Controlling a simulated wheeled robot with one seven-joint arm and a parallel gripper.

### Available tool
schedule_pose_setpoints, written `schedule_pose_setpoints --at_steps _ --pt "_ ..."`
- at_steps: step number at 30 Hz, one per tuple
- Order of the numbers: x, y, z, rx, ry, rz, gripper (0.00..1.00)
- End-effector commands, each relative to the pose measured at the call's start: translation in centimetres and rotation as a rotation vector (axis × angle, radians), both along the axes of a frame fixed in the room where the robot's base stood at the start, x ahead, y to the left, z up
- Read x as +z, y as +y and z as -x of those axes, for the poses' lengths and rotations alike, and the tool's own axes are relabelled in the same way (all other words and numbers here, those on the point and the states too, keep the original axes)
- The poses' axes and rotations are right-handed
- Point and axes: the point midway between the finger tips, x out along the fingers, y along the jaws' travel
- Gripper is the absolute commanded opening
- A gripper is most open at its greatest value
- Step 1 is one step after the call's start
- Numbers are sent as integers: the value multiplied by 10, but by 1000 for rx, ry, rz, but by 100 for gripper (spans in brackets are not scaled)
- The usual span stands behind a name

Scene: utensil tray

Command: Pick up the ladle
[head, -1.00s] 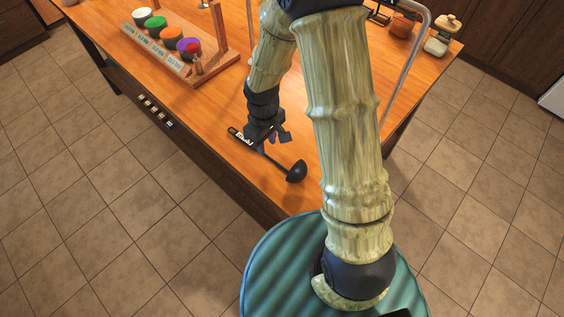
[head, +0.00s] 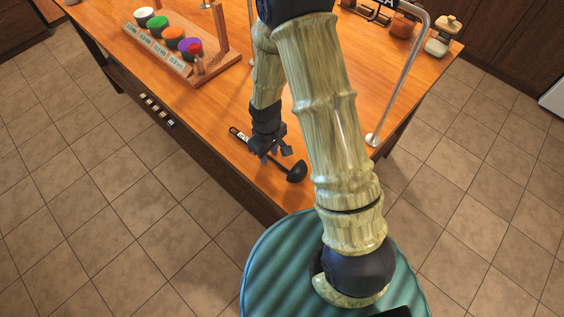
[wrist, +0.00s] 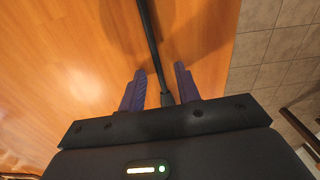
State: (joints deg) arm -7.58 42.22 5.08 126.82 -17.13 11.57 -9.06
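The black ladle (head: 297,171) lies on the wooden table near its front edge, its round bowl toward the right and its handle running up and left beneath my gripper. My gripper (head: 270,153) is over the handle, left of the bowl. In the wrist view, the ladle's dark handle (wrist: 150,40) runs down from the top edge into the space between the two purple fingers of my gripper (wrist: 160,72). The fingers are apart, with visible gaps on both sides of the handle. The ladle's bowl does not show clearly in the wrist view.
A wooden rack (head: 215,70) with several coloured-top containers stands at the upper left of the table (head: 195,115). A curved metal pipe (head: 405,85) rises on the right. Jars (head: 442,37) stand at the far right. Table around the ladle is clear.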

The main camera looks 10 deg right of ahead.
Motion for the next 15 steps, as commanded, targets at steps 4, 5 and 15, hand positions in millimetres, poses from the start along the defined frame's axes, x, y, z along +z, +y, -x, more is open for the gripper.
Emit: schedule_pose_setpoints --at_steps 4,5,15 --pt "0 0 0 0 0 0 33" --pt "0 0 0 1 0 0 33" --pt "0 0 0 1 0 0 0"
